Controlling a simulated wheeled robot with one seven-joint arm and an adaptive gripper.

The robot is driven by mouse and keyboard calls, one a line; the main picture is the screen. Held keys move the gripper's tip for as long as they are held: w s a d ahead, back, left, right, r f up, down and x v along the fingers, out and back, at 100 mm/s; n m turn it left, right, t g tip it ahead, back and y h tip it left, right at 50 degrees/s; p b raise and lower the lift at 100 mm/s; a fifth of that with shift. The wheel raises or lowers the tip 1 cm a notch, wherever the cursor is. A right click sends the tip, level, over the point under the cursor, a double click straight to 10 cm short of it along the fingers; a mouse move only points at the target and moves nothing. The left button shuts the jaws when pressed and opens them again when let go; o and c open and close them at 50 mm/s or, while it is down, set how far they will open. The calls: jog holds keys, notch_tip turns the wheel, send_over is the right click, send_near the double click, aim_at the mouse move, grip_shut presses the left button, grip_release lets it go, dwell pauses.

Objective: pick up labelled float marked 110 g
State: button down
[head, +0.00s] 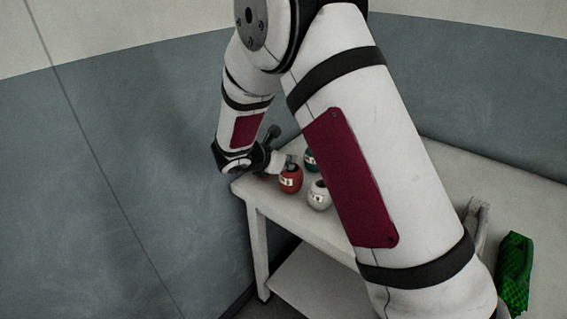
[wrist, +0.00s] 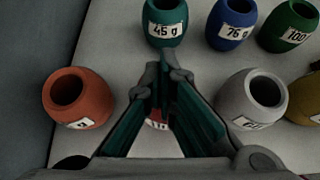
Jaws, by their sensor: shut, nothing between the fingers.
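A red float with a white label (wrist: 157,125) shows in the gap between my finger links in the wrist view. Its label is partly hidden and seems to begin with 11. In the head view a red float (head: 290,180) stands on the table just under my gripper. My gripper (wrist: 165,68) is shut and empty, its fingertips meeting above the floats. I cannot tell whether it touches the red float.
Around it stand an orange float (wrist: 78,98), a teal 45 g float (wrist: 165,15), a blue 76 g float (wrist: 232,20), a green float marked 100 (wrist: 288,25), a grey float (wrist: 250,98) and a yellow float (wrist: 305,100). A green object (head: 515,265) lies farther right on the table (head: 440,155).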

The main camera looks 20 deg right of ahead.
jog(key=shift+s+f, duration=0.1)
jog(key=shift+f, duration=0.1)
jog(key=s+a, duration=0.1)
jog(key=a, duration=0.1)
jog(key=s+a, duration=0.2)
jog(key=s+a+p, duration=0.1)
jog(key=a, duration=0.1)
jog(key=shift+s+a, duration=0.2)
jog(key=shift+s, duration=0.15)
